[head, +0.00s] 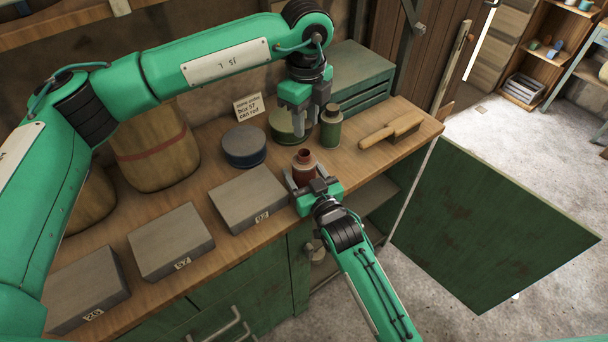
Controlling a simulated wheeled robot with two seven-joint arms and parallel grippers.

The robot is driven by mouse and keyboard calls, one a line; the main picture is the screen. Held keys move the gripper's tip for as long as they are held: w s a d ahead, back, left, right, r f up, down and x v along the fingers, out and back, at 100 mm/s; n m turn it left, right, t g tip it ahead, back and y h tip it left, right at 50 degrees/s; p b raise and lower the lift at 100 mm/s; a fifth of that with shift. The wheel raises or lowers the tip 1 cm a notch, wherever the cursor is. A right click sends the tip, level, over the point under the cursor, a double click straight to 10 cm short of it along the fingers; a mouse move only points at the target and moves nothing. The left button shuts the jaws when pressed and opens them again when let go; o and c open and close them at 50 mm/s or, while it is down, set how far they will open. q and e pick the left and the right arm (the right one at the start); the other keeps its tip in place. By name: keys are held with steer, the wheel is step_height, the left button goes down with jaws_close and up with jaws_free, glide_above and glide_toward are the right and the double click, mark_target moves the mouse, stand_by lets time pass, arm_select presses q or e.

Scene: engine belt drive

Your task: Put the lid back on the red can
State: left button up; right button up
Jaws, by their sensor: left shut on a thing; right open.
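The red can (304,168) stands upright near the front edge of the workbench, with its narrow neck uncovered and dark at the top. My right gripper (308,183) is open at the can, its fingers reaching on either side of the lower body. My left gripper (305,122) points down above and behind the red can, close to the green tins. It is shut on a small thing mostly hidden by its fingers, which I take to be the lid. No loose lid shows on the bench.
A wide green tin (282,128) and a green can (331,130) stand behind the red can. A green cabinet door (490,225) hangs open at right.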

steer(key=c, duration=1.1)
arm_select(q)
glide_above(306, 154)
steer(key=shift+f, duration=2.5)
arm_select(e)
steer(key=shift+c, duration=0.2)
arm_select(q)
steer(key=shift+f, duration=0.1)
steer(key=shift+f, duration=0.8)
steer(key=shift+f, duration=0.55)
